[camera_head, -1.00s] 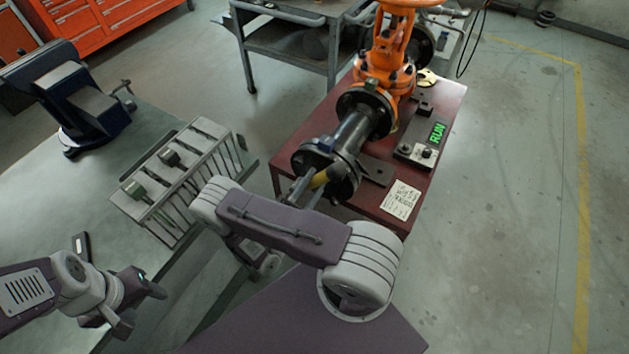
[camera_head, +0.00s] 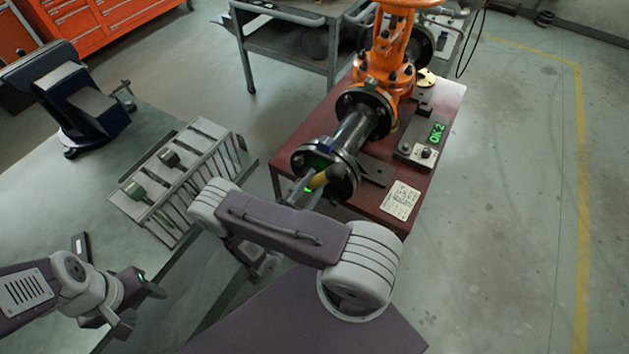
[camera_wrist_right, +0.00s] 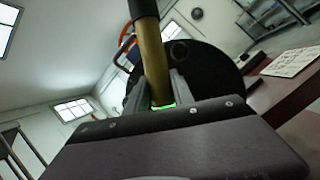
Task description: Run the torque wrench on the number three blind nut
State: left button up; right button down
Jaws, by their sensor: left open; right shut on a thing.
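The torque wrench (camera_head: 320,180) has a yellow body with a dark end and a lit green light. My right gripper (camera_head: 306,190) is shut on it, in front of the black blind flange (camera_head: 326,160) at the near end of the pipe. In the right wrist view the yellow wrench (camera_wrist_right: 153,65) stands between the fingers, green glowing at its base, with the dark flange disc (camera_wrist_right: 208,75) behind. The wrench's working end and the number three nut are hidden or too small to tell. My left gripper (camera_head: 140,308) is open and empty over the bench at lower left.
A control box (camera_head: 418,150) on the red table (camera_head: 398,222) shows green text that looks like "OK 2". A paper card (camera_head: 400,200) lies near it. The orange gate valve (camera_head: 388,65) stands behind. A slotted tool rack (camera_head: 190,150) and blue vise (camera_head: 75,95) are on the left bench.

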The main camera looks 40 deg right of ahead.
jog(key=shift+s+a, duration=0.25)
jog(key=shift+a, duration=0.35)
jog(key=shift+s+a, duration=0.25)
jog(key=shift+a, duration=0.4)
jog(key=shift+s+a, duration=0.25)
jog(key=shift+a, duration=0.35)
